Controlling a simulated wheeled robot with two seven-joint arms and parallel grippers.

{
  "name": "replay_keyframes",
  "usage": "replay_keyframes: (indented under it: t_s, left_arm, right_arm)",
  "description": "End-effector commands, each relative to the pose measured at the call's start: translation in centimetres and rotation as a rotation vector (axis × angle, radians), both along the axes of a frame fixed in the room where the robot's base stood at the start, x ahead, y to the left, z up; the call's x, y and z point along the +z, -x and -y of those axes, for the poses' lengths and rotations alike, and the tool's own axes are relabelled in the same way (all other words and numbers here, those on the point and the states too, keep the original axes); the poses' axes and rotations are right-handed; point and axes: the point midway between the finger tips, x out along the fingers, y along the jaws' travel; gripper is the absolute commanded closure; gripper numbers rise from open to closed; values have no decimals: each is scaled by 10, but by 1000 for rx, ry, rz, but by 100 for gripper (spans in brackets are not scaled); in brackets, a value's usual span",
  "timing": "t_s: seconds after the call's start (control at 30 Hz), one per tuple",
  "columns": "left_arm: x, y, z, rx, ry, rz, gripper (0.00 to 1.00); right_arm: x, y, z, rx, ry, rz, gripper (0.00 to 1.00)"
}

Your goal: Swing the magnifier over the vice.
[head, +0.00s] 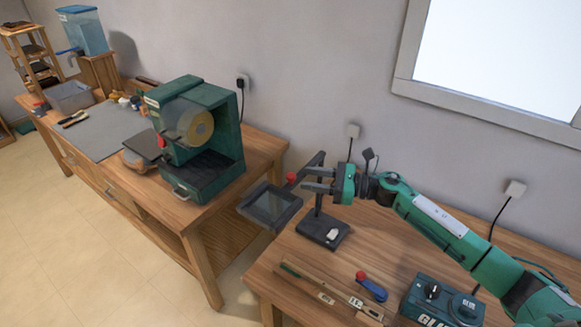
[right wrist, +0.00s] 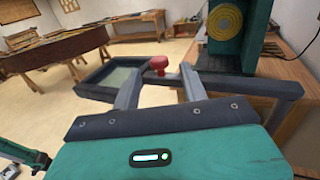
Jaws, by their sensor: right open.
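The magnifier (head: 269,205) is a dark square-framed lens on a jointed arm, rising from a dark base (head: 322,230) on the near bench. Its lens hangs out past the bench's left edge. A red knob (head: 291,177) sits on the arm near the frame. My right gripper (head: 308,180) is open beside the knob. In the right wrist view, the red knob (right wrist: 158,65) lies ahead, between the open fingertips (right wrist: 162,70), and appears not gripped. The magnifier frame (right wrist: 112,80) shows to its left. I cannot make out a vice. My left gripper is not in view.
A green machine (head: 195,135) stands on the left bench, across a gap. On the near bench lie a wooden strip (head: 330,291), a red-and-blue tool (head: 371,286) and a green glue box (head: 442,303). A white object rests on the magnifier's base.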

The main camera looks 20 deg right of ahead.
Motion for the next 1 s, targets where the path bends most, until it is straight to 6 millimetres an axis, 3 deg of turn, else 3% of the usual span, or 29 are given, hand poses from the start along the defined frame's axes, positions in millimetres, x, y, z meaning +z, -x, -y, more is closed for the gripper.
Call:
replay_keyframes:
  t_s: [0.03, 0.27, 0.43, 0.73, 0.77, 0.9, 1.0]
  left_arm:
    - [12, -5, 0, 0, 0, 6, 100]
    - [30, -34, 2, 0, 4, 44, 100]
    - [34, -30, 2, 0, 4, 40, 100]
    - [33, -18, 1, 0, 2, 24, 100]
    - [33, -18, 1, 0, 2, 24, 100]
    - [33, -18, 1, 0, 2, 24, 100]
    - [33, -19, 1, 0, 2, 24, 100]
  right_arm:
    - [7, -6, -10, 1, -3, 1, 56]
    - [4, -23, -41, 0, -3, -1, 56]
    - [1, -29, -51, -1, -1, 0, 56]
    - [0, -30, -53, -1, 0, -1, 56]
    - [0, -30, -53, -1, 0, -1, 58]
    - [0, -30, -53, -1, 0, -1, 85]
    - [0, -30, -53, -1, 0, -1, 100]
